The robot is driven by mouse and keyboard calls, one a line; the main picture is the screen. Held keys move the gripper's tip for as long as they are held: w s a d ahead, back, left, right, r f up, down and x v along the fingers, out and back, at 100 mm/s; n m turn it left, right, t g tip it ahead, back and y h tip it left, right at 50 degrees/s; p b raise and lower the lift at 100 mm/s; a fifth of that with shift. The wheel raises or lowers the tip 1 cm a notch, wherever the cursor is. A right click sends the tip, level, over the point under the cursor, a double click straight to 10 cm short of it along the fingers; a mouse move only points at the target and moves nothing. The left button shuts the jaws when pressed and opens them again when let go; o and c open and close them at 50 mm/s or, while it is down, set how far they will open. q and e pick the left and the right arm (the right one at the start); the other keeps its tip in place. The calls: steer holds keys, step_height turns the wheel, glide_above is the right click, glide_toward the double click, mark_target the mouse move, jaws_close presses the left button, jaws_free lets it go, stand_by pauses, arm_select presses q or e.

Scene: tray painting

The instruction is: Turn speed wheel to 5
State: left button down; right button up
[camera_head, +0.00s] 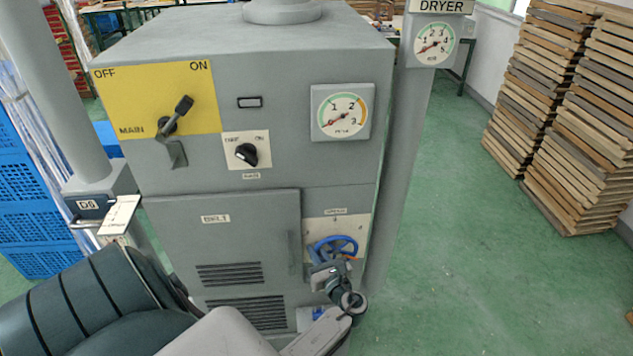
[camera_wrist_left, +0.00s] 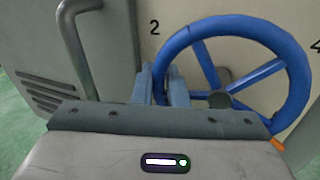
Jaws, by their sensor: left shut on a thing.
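The blue speed wheel (camera_head: 349,240) sits on a pale plate at the lower right of the grey machine's front, under a small label. In the left wrist view the wheel (camera_wrist_left: 304,88) shows its rim, several spokes and a dark hub. The numbers 2 and 4 show on the plate (camera_wrist_left: 205,16), left and right of the wheel. An orange mark (camera_wrist_left: 278,144) shows at the rim's lower right. My left gripper (camera_head: 321,262) is shut on the left side of the rim; its fingers (camera_wrist_left: 160,82) straddle it. My right gripper is not in view.
The machine front carries a yellow MAIN switch panel (camera_head: 130,85), a black knob (camera_head: 247,154) and a gauge (camera_head: 341,112). A door handle (camera_wrist_left: 72,40) stands close left of my fingers. Blue crates (camera_head: 35,225) stand left, wooden stacks (camera_head: 575,110) right. Green floor is clear between.

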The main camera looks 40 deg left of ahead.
arm_select(q)
steer(key=c, duration=1.5)
jaws_free()
steer(key=shift+c, duration=0.2)
steer(key=b+v, duration=0.5)
steer(key=v, duration=0.5)
steer(key=shift+s+d, duration=0.2)
steer(key=shift+d, duration=0.15)
